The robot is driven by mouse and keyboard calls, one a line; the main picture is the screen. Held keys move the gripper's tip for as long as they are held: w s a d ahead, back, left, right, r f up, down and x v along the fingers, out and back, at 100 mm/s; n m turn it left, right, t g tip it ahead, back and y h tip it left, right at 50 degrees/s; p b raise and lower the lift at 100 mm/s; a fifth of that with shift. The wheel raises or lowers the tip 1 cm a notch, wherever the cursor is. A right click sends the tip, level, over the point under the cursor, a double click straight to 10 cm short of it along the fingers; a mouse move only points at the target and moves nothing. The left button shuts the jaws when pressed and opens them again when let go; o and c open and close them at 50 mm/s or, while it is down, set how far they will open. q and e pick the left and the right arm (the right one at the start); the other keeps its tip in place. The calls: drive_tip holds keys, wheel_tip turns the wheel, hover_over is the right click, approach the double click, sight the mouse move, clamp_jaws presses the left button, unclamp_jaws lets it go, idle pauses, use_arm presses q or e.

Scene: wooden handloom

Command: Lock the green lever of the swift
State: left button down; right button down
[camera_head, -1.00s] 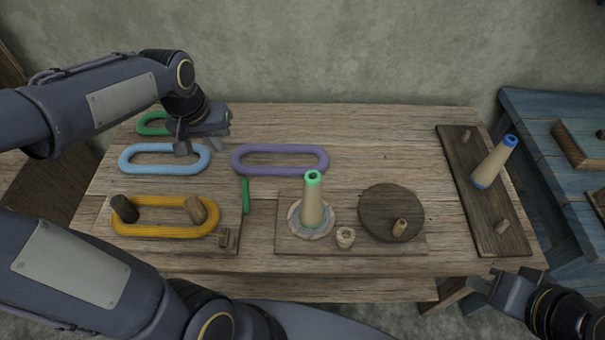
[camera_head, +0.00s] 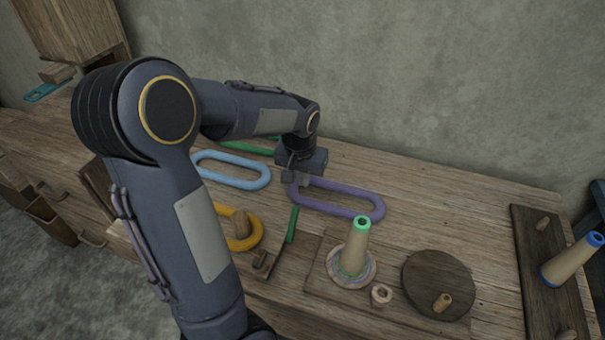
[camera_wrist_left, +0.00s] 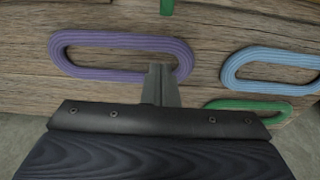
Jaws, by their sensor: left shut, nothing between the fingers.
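The green lever (camera_head: 292,225) is a thin green bar at the right edge of the swift's board, roughly in line with the board's side. Its end also shows at the top of the left wrist view (camera_wrist_left: 167,7). The swift has a yellow skein (camera_head: 246,243) around a wooden peg (camera_head: 240,223); my left arm hides the rest. My left gripper (camera_head: 298,179) is shut and empty by the left end of the purple skein (camera_head: 345,212), behind the lever and apart from it. In the left wrist view its closed fingers (camera_wrist_left: 160,84) overlap the purple skein. My right gripper is out of view.
A light blue skein (camera_head: 232,181) and a green skein (camera_head: 250,148) lie left of the gripper. A green-topped cone (camera_head: 354,252), a small wooden ring (camera_head: 381,294) and a round disc (camera_head: 438,282) stand to the right. Bare table lies behind the disc.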

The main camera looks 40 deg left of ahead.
sight(293, 224)
use_arm(q)
drive_tip(key=f, duration=0.5)
drive_tip(key=shift+w+a+f+b, duration=0.1)
drive_tip(key=shift+w+f+b, duration=0.15)
drive_tip(key=shift+w+b, duration=0.1)
drive_tip(key=shift+s+d+r, duration=0.15)
drive_tip(key=shift+s+d, duration=0.05)
drive_tip(key=shift+s, duration=0.4)
drive_tip(key=shift+s+d+r, duration=0.15)
drive_tip(key=shift+s+r, duration=0.05)
drive_tip(key=shift+s, duration=0.4)
drive_tip(key=shift+s+d+r, duration=0.15)
drive_tip(key=shift+s+d, duration=0.05)
drive_tip(key=shift+s, duration=0.4)
